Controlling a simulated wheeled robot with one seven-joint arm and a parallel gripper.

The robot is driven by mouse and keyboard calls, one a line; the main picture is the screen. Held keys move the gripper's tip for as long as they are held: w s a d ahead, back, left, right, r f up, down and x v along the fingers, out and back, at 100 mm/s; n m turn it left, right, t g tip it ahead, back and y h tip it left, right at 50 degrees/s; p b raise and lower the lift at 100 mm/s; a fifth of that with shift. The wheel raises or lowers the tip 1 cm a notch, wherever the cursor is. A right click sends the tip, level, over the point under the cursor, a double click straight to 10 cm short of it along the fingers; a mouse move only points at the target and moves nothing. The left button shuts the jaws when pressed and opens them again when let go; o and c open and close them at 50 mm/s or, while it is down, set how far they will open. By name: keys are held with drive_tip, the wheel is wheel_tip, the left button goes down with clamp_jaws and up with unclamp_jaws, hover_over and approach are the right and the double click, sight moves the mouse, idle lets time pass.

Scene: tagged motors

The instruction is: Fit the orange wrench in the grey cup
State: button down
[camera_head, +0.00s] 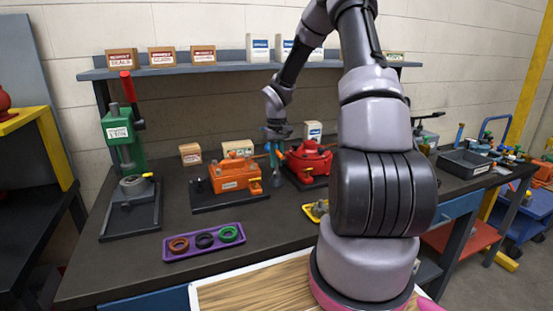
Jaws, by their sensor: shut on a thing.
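My gripper (276,148) is at the far end of my arm, above the bench between the orange motor and the red motor. It is shut on what looks like the orange wrench (262,156). Only small orange parts show beside the fingers, so its full shape and tilt cannot be told. A small blue part shows by the fingers.
The orange motor (236,174) and red motor (308,161) stand on dark plates close to my gripper. A green press (126,142) is at left. A purple tray (204,243) with rings lies in front. A shelf (230,67) with boxes runs behind.

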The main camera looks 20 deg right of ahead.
sight(277, 150)
drive_tip(key=shift+f, duration=0.95)
drive_tip(key=c, duration=0.7)
unclamp_jaws()
drive_tip(key=shift+r, duration=2.95)
wheel_tip(277, 150, up, 11)
drive_tip(key=shift+f, duration=0.1)
